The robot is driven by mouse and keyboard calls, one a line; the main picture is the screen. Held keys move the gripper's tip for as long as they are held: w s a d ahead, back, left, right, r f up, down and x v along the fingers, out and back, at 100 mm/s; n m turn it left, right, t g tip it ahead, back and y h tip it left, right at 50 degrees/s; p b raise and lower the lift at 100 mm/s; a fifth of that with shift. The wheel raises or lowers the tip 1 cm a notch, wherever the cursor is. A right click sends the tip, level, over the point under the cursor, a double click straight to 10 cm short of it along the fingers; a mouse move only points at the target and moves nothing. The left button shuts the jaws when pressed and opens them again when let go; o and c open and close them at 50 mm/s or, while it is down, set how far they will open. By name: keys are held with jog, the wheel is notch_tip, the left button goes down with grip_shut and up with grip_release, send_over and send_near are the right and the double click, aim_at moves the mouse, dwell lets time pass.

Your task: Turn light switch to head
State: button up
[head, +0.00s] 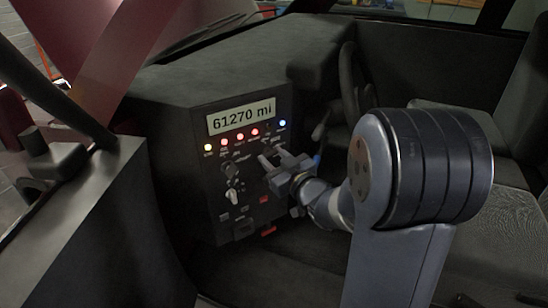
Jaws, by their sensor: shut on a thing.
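The dash panel (215,165) is a dark upright plate left of centre in the head view. My gripper (267,160) reaches it from the right, with its fingertips at the panel's right half, below the row of lamps. It is shut on a small control there, which the fingers mostly hide. I cannot read its label or tell which way it points. A pale knob (232,195) sits lower left of my gripper, with a dark knob (231,170) just above it. The labels are too small to read, so I cannot tell which control is the light switch.
A display (241,116) reads 61270 mi above a row of lit lamps (240,136). Red switches (263,199) sit below my gripper. A steering wheel (350,80) is behind, seats (515,170) are at right, and the door (90,230) stands at left.

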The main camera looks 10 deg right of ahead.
dwell(0.4)
jog(key=o, duration=1)
jog(key=v, duration=1.1)
jog(key=shift+p, duration=0.35)
jog(key=shift+w, duration=0.15)
jog(key=x, duration=1.1)
jog(key=shift+b, duration=0.4)
